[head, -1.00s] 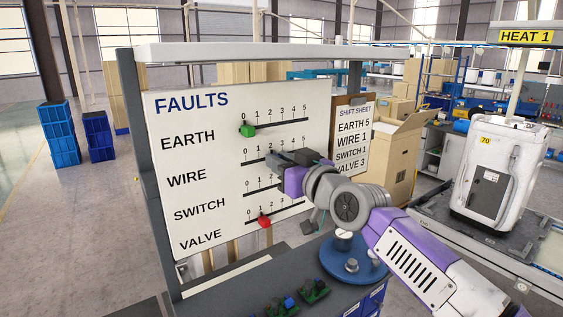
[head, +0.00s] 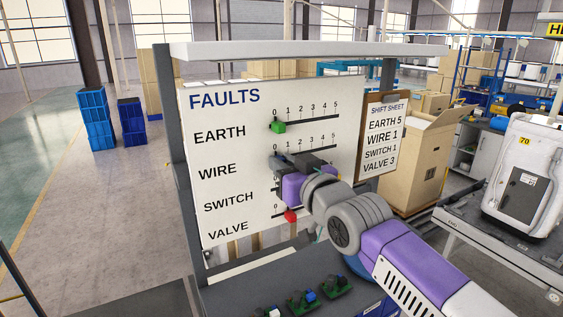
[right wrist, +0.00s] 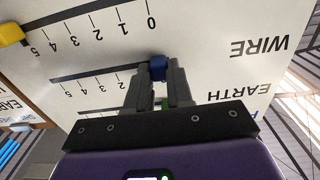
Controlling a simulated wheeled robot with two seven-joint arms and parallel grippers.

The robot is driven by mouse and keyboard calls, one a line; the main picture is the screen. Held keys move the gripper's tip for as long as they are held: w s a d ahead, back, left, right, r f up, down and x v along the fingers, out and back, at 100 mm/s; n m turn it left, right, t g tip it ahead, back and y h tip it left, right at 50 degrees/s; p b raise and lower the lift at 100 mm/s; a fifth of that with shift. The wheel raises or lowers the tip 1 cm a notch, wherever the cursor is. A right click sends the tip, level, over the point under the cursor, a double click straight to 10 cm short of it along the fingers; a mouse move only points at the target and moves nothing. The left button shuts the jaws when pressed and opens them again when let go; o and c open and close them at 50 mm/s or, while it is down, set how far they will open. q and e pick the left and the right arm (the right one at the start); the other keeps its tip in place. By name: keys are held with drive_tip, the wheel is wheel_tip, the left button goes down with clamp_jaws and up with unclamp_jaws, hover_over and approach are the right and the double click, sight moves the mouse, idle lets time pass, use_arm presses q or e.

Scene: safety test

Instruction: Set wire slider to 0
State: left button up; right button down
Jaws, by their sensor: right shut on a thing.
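The white FAULTS board (head: 225,130) has rows labelled EARTH, WIRE, SWITCH and VALVE. In the head view my right gripper (head: 279,163) is at the 0 end of the WIRE track (head: 325,149) and hides the WIRE slider. The right wrist view, upside down, shows its two fingers shut on the blue wire slider (right wrist: 158,66). The slider is at the track's right end in that picture, the 0 end; the fingers cover its nearest numbers. My left gripper is not in view.
The green EARTH slider (head: 278,127) sits at 0 just above the gripper. A yellow slider (right wrist: 10,34) is at 5 on the track beside WIRE. A red VALVE slider (head: 290,216) is under my wrist. The shift sheet (head: 384,135) reads WIRE 1.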

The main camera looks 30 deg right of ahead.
drive_tip(key=shift+a, duration=0.2)
drive_tip(key=c, duration=1.3)
unclamp_jaws()
drive_tip(key=shift+c, duration=0.2)
drive_tip(key=o, duration=0.3)
drive_tip(key=shift+a, duration=0.15)
drive_tip(key=shift+o, duration=0.2)
drive_tip(key=s+b, duration=0.1)
drive_tip(key=s, duration=0.6)
drive_tip(key=shift+s+b, duration=0.3)
drive_tip(key=shift+b, duration=0.1)
